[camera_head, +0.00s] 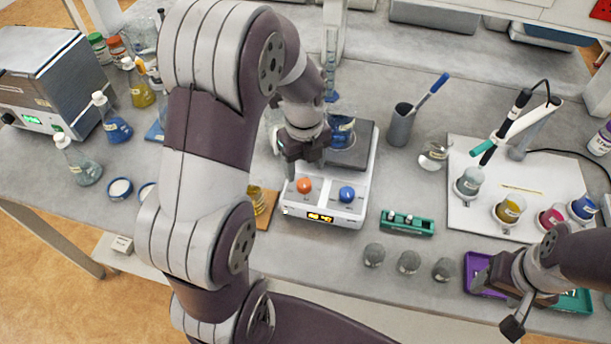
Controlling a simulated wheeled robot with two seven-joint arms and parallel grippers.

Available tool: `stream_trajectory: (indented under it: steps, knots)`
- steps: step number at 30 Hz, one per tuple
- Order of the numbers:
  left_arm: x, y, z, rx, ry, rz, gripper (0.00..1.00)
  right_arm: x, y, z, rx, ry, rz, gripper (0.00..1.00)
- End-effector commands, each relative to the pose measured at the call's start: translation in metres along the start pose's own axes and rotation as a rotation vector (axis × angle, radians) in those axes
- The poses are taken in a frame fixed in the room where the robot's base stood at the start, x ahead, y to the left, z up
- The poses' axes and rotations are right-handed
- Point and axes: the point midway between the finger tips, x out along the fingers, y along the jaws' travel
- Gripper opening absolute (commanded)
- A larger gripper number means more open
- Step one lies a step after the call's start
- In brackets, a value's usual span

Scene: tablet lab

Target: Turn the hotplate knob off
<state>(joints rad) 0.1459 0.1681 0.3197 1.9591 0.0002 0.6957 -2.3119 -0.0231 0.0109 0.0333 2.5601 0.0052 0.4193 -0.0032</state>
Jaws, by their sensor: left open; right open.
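The white hotplate (333,205) stands in the middle of the bench. Its front has an orange knob (305,185) on the left, a blue knob (347,193) on the right and a lit display (320,217) below them. A beaker of blue liquid (341,131) stands on its dark plate (364,146). My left gripper (304,166) is open, pointing down just behind and above the orange knob. I cannot tell whether it touches the knob. My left arm hides part of the bench on the left. My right gripper (497,297) is open and empty at the bench's front right, by a purple tray (475,268).
A green rack (407,222) with small vials sits right of the hotplate. Several grey round items (409,262) line the front edge. A pen holder (400,127) stands behind. A white board (520,180) carries beakers and a probe stand. Flasks stand at left.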

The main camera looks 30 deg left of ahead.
Motion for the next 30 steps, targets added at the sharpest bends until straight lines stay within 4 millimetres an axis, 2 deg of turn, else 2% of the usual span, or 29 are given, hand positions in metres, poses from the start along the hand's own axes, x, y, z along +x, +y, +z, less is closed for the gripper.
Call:
stream_trajectory:
  steps: [3, 7, 11, 17, 18, 23, 30]
  knots:
    - [0.026, 0.001, -0.001, -0.001, 0.003, 0.004, 0.61, -0.003, 0.0, 0.0, 0.0, 0.0, 0.0, 0.6]
    - [0.046, 0.001, -0.001, -0.001, 0.002, 0.002, 0.61, -0.004, 0.0, -0.001, 0.0, 0.0, 0.0, 0.6]
    - [0.053, 0.0, 0.0, -0.001, 0.0, 0.0, 0.61, -0.004, 0.0, -0.001, 0.0, 0.0, 0.0, 0.6]
    - [0.054, 0.0, 0.0, -0.002, -0.001, -0.001, 0.61, -0.004, 0.0, -0.001, 0.0, 0.0, 0.0, 0.6]
    - [0.054, 0.0, 0.0, -0.002, -0.001, -0.001, 0.58, -0.004, 0.0, -0.001, 0.0, 0.0, 0.0, 0.6]
    - [0.054, 0.0, 0.0, -0.002, -0.001, -0.001, 0.06, -0.004, 0.0, -0.001, 0.0, 0.0, 0.0, 0.6]
    - [0.053, 0.0, 0.0, -0.012, -0.001, -0.001, 0.05, -0.005, 0.0, -0.001, 0.0, 0.0, 0.0, 0.6]
